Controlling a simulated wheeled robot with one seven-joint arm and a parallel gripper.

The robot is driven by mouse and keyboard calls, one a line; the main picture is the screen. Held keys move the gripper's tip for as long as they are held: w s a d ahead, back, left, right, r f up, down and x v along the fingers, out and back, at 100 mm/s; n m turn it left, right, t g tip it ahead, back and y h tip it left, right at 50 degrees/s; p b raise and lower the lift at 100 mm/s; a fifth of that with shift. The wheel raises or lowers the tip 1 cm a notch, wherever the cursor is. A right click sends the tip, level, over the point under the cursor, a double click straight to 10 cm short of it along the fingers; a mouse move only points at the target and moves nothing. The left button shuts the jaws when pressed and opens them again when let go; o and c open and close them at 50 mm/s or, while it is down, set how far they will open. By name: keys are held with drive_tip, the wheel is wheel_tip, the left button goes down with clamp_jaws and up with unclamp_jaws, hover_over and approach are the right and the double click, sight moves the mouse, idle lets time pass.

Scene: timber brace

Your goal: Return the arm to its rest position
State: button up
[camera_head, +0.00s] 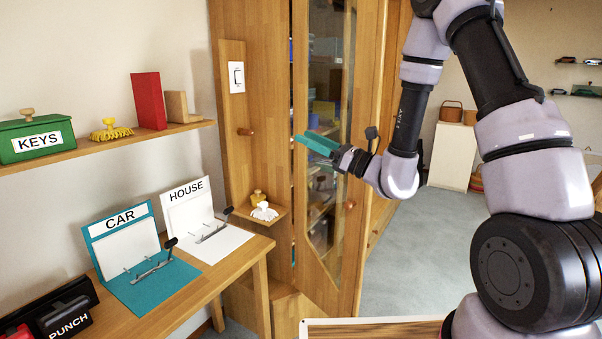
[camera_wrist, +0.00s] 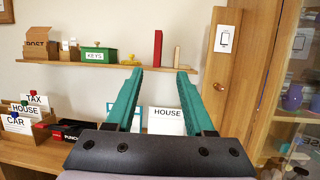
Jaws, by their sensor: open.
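My gripper (camera_head: 318,144) is raised in front of the tall glass-fronted cabinet, its teal fingers pointing left in the head view. In the wrist view the fingers (camera_wrist: 160,76) are spread apart with nothing between them. My arm is bent, coming down from the upper right of the head view. The gripper appears apart from the cabinet and shelf.
The desk (camera_head: 190,292) carries the CAR binder (camera_head: 150,285) and HOUSE binder (camera_head: 222,243). The cabinet (camera_head: 270,60) stands close; grey floor (camera_head: 440,235) lies open right of it.

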drive_tip(key=s+a+r+n+g, duration=0.2)
drive_tip(key=s+r+n+g, duration=0.4)
drive_tip(key=s+n+g, duration=0.5)
drive_tip(key=s+d+n+g+h, duration=0.2)
drive_tip(key=s+d+n+h, duration=0.35)
drive_tip(key=s, duration=0.25)
drive_tip(key=d+r+n+t+h, duration=0.1)
drive_tip(key=d+r+t+h, duration=0.1)
drive_tip(key=d+t+h, duration=0.3)
drive_tip(key=d+r+n+t+h, duration=0.2)
drive_tip(key=d+t+h, duration=0.3)
drive_tip(key=d, duration=0.8)
drive_tip(key=shift+s+d+r+h, duration=0.15)
drive_tip(key=shift+s+r+h, duration=0.15)
drive_tip(key=shift+h, duration=0.55)
drive_tip(key=shift+f, duration=0.1)
drive_tip(key=shift+c, duration=0.2)
